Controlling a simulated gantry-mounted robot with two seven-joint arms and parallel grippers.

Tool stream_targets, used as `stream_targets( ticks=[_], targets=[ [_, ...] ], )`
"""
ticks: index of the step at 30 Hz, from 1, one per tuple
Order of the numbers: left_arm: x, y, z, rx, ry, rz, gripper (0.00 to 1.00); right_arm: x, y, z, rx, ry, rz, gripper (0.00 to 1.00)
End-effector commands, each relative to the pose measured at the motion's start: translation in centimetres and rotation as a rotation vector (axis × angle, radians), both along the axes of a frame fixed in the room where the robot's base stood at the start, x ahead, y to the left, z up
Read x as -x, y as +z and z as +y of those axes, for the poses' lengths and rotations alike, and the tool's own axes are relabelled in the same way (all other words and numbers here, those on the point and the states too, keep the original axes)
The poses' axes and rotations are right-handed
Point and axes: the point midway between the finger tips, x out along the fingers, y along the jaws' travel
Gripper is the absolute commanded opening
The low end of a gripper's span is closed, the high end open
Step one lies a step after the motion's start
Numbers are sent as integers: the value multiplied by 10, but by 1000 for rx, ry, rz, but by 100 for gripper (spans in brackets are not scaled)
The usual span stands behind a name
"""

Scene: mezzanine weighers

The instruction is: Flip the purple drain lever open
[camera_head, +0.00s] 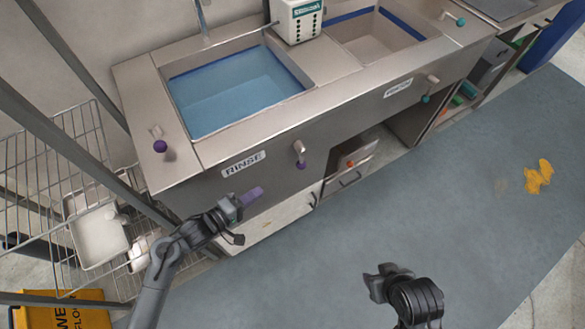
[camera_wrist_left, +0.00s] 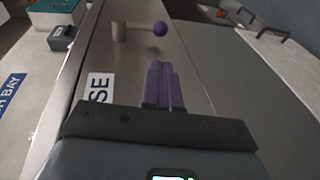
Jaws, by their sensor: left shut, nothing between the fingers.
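The purple drain lever (camera_head: 299,150) is on the metal sink front, right of the RINSE label (camera_head: 244,164). Its purple ball end hangs below its mount. In the left wrist view the purple ball (camera_wrist_left: 160,29) is beyond my fingertips, with its metal mount to the left. My left gripper (camera_head: 252,195) has purple fingers and is shut and empty, left of and below the lever, apart from it. The shut fingers also show in the left wrist view (camera_wrist_left: 163,85). My right gripper (camera_head: 380,280) is over the floor mat; its fingers are not clear.
Another purple knob (camera_head: 159,146) stands on the counter left of the water-filled basin (camera_head: 235,90). A teal-ended lever (camera_head: 428,89) is on the front farther right. A wire rack (camera_head: 60,170) stands at left. The grey mat (camera_head: 430,200) before the sink is mostly clear.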

Motion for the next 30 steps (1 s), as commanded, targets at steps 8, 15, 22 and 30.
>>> stream_targets(
  ticks=[8,15,22,30],
  targets=[
    [0,0,-1,1,0,-1,0,0,-1,-5,12,0,1,43],
    [-8,-4,-10,2,0,-2,0,1,-8,-6,19,5,3,43],
    [-31,-12,-37,2,-1,-2,0,2,-22,-6,20,5,5,43],
    [-63,-21,-73,2,-1,-2,0,2,-41,-5,15,3,5,43]
  ],
)
